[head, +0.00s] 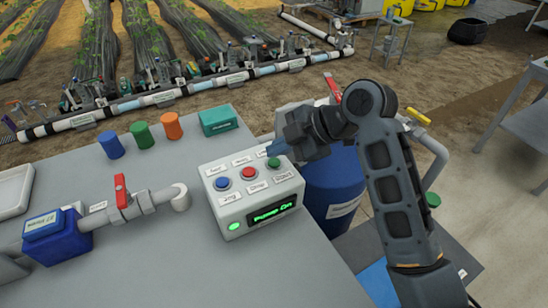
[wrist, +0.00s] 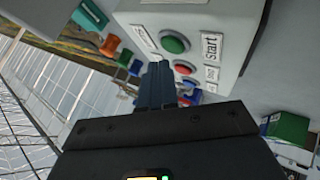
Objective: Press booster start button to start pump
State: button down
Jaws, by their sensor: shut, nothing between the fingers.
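The white control box (head: 230,208) stands on the grey table. On its top are a blue button (head: 222,183) labelled Jog, a red button (head: 249,173) labelled Stop and a green start button (head: 273,163). Its display (head: 270,209) reads "Pump On" in green and a green lamp (head: 234,226) is lit beside it. My gripper (head: 272,149) is shut and empty, just behind the green button in the head view. In the wrist view its blue fingers (wrist: 156,85) are together below the green start button (wrist: 175,43), apparently clear of it.
A blue pump with a pipe and red-handled valve (head: 121,191) stands left of the box. Blue, green and orange caps (head: 142,135) and a teal box (head: 217,120) sit behind it. A blue barrel (head: 332,180) stands right of the table.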

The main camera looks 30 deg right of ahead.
aim_at(278, 163)
jog(key=shift+r, duration=0.1)
jog(key=shift+r+p, duration=1.85)
jog(key=shift+r, duration=0.65)
jog(key=shift+f, duration=0.1)
